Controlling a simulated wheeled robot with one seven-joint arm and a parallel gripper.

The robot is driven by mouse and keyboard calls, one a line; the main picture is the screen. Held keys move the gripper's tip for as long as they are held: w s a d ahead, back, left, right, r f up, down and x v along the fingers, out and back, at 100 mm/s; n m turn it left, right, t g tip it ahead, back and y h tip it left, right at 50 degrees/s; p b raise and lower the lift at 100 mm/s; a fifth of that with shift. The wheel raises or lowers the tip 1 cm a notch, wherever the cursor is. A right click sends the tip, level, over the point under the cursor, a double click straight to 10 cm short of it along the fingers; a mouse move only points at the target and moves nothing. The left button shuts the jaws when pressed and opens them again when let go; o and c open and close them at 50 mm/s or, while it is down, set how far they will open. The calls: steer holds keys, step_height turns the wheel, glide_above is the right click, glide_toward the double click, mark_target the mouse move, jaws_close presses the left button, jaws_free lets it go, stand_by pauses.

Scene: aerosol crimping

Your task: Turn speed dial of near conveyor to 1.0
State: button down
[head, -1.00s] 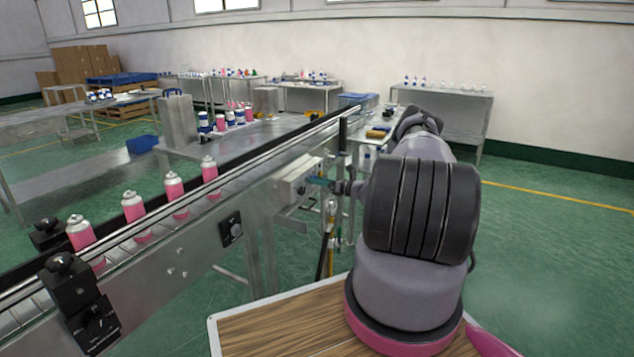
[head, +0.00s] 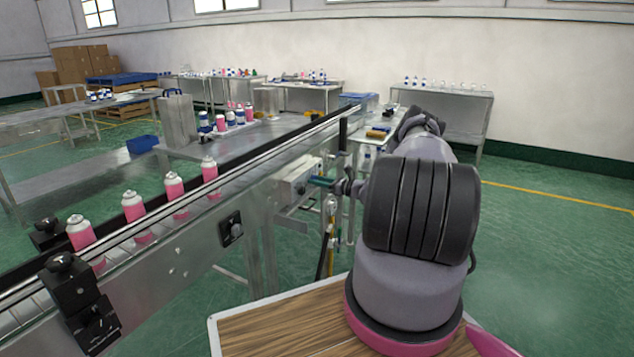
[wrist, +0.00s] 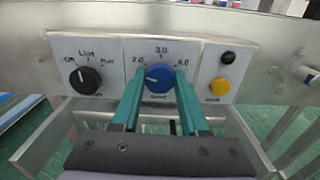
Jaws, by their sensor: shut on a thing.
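The blue speed dial (wrist: 158,78) is on a white control panel (wrist: 116,48) in the wrist view. Its white pointer line points left, close to the 2.0 mark. The 3.0 mark is above and 4.0 to the right; no 1.0 mark is visible, and the dial's lower left is partly behind a finger. My gripper (wrist: 158,92) has its two teal fingers on either side of the dial, shut on it. In the head view, my gripper (head: 320,181) is at the control box (head: 292,184) on the conveyor's side (head: 180,262).
A black Line knob (wrist: 85,80) sits left of the dial. A yellow button (wrist: 220,86) and a dark button (wrist: 228,57) are to the right. Pink cans (head: 133,206) stand on the conveyor. Hoses (head: 328,245) hang below the box. Open floor lies right of my arm.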

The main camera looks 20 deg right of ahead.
steer(key=n, duration=0.8)
steer(key=shift+n, duration=0.6)
steer(key=shift+c, duration=2.1)
jaws_free()
steer(key=shift+s, duration=0.1)
steer(key=v, duration=1)
steer(key=shift+s+d, duration=0.25)
steer(key=shift+s, duration=0.05)
